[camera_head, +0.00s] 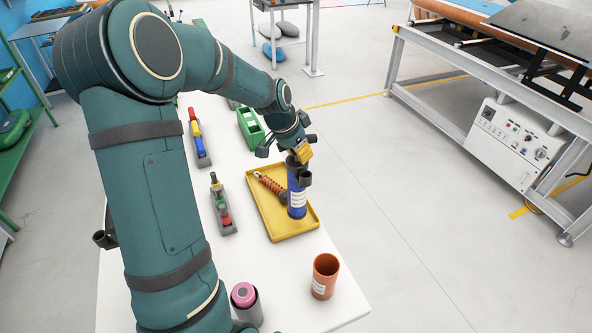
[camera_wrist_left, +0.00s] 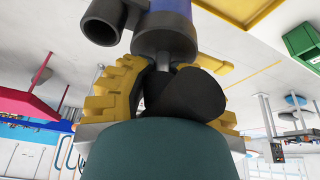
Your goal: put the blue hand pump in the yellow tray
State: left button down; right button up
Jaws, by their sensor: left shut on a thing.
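The blue hand pump (camera_head: 297,197) has a blue barrel with a white label and dark end parts. It stands upright over the right part of the yellow tray (camera_head: 268,218); I cannot tell whether its foot touches the tray floor. My left gripper (camera_head: 300,156) is shut on the pump's top end from above. In the left wrist view the yellow fingers (camera_wrist_left: 165,95) are around the dark handle below the pump's grey cap (camera_wrist_left: 165,42), and a tray edge (camera_wrist_left: 243,16) shows. My right gripper is not in view.
An orange coiled hose (camera_head: 269,184) lies in the tray beside the pump. An orange cup (camera_head: 325,277) and a grey holder with a pink-topped item (camera_head: 244,296) stand at the near end of the white table. Racks with coloured pieces (camera_head: 222,206) and a green box (camera_head: 250,127) are nearby.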

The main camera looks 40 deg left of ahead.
aim_at(297, 160)
pick_arm(q)
jog(key=shift+f, duration=2.2)
jog(key=shift+f, duration=0.2)
jog(key=c, duration=0.9)
grip_release()
jog(key=shift+o, duration=0.2)
jog(key=shift+s+r, duration=0.1)
jog(key=shift+r, duration=0.45)
jog(key=v, duration=1.1)
jog(key=shift+s+a+r, duration=0.1)
jog(key=shift+s+r, duration=0.05)
